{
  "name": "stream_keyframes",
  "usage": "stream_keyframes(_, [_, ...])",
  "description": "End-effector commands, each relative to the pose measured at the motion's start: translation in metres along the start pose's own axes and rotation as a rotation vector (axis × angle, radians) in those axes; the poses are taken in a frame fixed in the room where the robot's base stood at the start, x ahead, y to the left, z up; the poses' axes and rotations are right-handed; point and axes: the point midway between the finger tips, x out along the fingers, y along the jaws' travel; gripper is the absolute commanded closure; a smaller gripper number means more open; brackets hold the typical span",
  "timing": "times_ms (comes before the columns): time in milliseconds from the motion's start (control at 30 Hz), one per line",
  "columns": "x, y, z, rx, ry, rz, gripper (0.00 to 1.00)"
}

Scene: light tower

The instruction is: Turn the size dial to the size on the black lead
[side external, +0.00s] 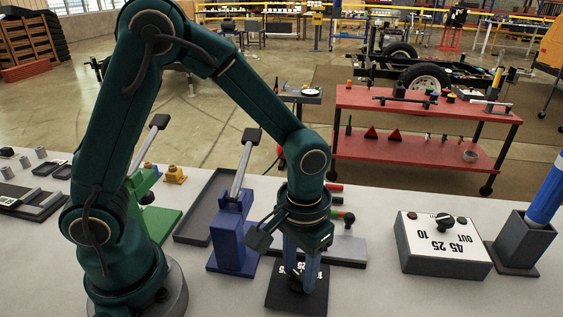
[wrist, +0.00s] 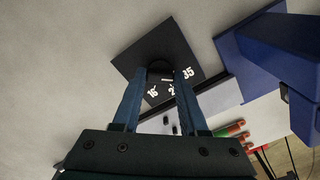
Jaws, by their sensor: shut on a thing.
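The size dial is a black square plate (side external: 275,297) with white size numbers, at the front middle of the table in the side view. It also shows in the wrist view (wrist: 145,52), with 16, a partly covered number starting with 2, and 35 beside the knob. My gripper (side external: 297,283) points down over the plate. Its two fingers (wrist: 160,76) are shut on the dark round knob (wrist: 160,67). Which number the knob points to is hard to tell.
A blue stand with a lever (side external: 232,235) stands close left of my gripper.

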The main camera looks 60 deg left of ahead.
Motion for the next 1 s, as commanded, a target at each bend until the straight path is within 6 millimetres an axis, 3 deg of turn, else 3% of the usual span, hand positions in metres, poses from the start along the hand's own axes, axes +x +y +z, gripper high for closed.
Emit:
stream_keyframes(100, [0.000, 0.000, 0.001, -0.004, -0.003, 0.000, 1.00])
stream_keyframes(133, [0.000, 0.000, 0.001, -0.004, -0.003, 0.001, 0.46])
stream_keyframes(200, [0.000, 0.000, 0.001, -0.004, -0.002, 0.000, 0.28])
stream_keyframes(567, [-0.004, 0.000, 0.000, -0.001, 0.000, 0.001, 0.28])
stream_keyframes(800, [-0.035, 0.001, -0.001, -0.002, 0.004, 0.003, 0.28])
stream_keyframes(1000, [-0.050, 0.000, 0.000, -0.002, -0.001, 0.001, 0.28])
